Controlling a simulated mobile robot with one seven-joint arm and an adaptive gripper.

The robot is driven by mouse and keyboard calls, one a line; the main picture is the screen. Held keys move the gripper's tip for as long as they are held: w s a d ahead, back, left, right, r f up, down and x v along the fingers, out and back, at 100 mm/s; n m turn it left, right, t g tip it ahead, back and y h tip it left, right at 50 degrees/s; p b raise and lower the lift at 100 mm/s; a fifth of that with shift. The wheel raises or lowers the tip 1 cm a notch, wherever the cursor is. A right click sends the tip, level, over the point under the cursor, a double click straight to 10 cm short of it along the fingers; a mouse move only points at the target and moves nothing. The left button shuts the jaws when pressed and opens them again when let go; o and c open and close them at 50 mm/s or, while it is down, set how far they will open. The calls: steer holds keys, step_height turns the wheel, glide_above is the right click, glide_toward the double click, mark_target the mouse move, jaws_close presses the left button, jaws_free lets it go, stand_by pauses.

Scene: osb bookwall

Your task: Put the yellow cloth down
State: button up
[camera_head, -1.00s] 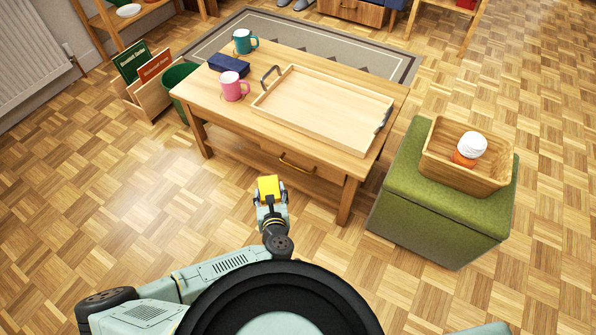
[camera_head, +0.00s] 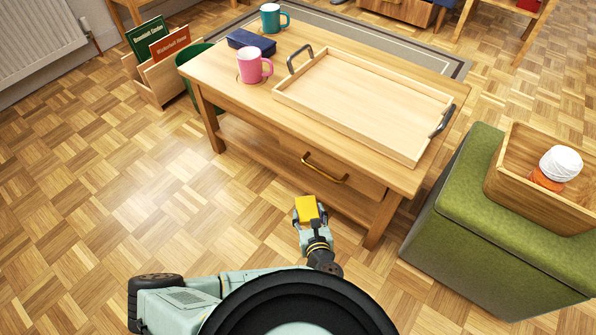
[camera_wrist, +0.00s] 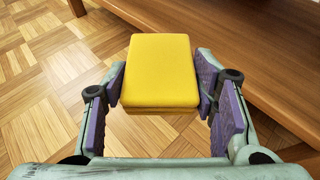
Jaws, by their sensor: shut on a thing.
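The yellow cloth (camera_head: 307,209) is a folded, flat-sided block in the head view. My gripper (camera_head: 310,217) is shut on it and holds it in front of the coffee table's near side, below the drawer handle. In the wrist view the yellow cloth (camera_wrist: 160,72) sits between the two purple finger pads of my gripper (camera_wrist: 163,85). The wooden floor shows below and to the left of it, and the table's wood is behind and to the right.
The coffee table (camera_head: 225,80) carries an empty wooden tray (camera_head: 365,105), a pink mug (camera_head: 254,66), a teal mug (camera_head: 271,18) and a dark blue folded item (camera_head: 250,42). A green ottoman (camera_head: 480,200) with a wooden box (camera_head: 530,196) stands at right.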

steer(key=shift+r, duration=0.1)
steer(key=b, duration=0.1)
glide_toward(299, 176)
steer(key=w, duration=0.3)
steer(key=w+r, duration=0.1)
steer(key=w, duration=0.1)
steer(key=shift+w+a, duration=0.15)
steer(key=shift+a, duration=0.2)
steer(key=w, duration=0.2)
steer(key=w+b, duration=0.1)
steer(key=shift+w+a+f, duration=0.15)
steer(key=shift+a+f, duration=0.05)
steer(key=shift+a, duration=0.05)
steer(key=shift+w+a+f, duration=0.1)
steer(key=shift+w+f, duration=0.2)
steer(key=shift+f, duration=0.05)
steer(key=shift+f, duration=0.1)
steer(key=shift+f, duration=0.45)
